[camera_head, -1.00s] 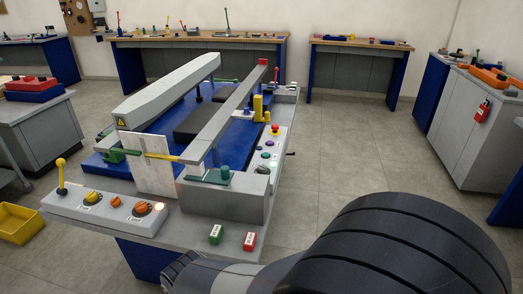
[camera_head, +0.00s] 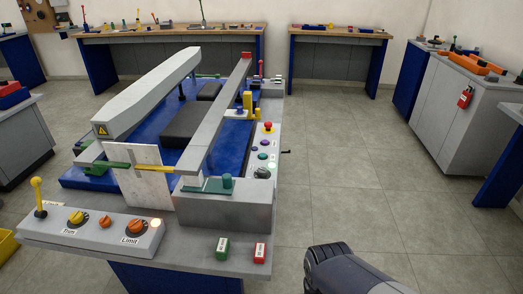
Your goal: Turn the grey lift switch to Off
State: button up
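A round grey knob (camera_head: 262,172) sits at the near end of the sloping grey side panel, on the right of the blue-bedded machine bench. It looks like the grey lift switch, but its label and the direction it points are too small to read. Part of my arm shows at the bottom right edge, dark grey with a ribbed end. It is apart from the bench and to the right of it. My gripper's fingers are not visible.
Green (camera_head: 222,248) and red (camera_head: 260,252) blocks lie on the bench's near corner. The floor right of the bench is open. Other workbenches stand along the walls.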

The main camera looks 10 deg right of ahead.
aim_at(263, 172)
jog(key=i+l+u, duration=0.15)
jog(key=i+l, duration=0.8)
jog(key=l, duration=0.15)
